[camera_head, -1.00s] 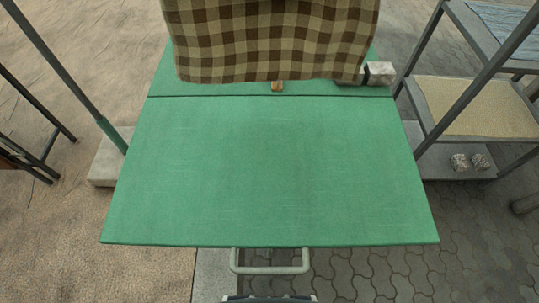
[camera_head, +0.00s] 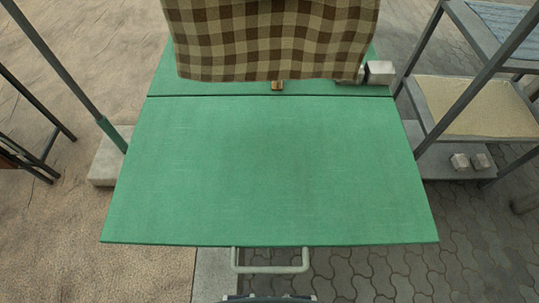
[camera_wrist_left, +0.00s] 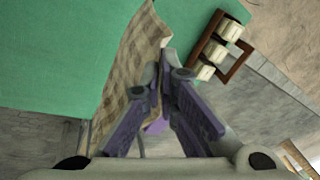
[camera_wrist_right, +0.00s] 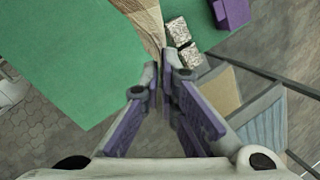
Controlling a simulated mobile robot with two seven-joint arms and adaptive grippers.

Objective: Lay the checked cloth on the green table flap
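The brown-and-cream checked cloth (camera_head: 270,40) hangs at the top of the head view, over the far part of the green table. Its upper part is out of frame. The green table flap (camera_head: 270,170) lies flat and bare in front of a dark seam. My left gripper (camera_wrist_left: 163,75) is closed on one edge of the cloth, which also shows in the left wrist view (camera_wrist_left: 133,65). My right gripper (camera_wrist_right: 161,72) is closed at the opposite edge of the cloth, seen in the right wrist view (camera_wrist_right: 150,22). Neither gripper shows in the head view.
Pale blocks (camera_head: 380,71) and a small wooden piece (camera_head: 277,86) sit on the table beyond the seam. A shelf rack with a sand-coloured tray (camera_head: 475,107) stands at right. A metal handle (camera_head: 270,269) projects from the front. Posts stand at left.

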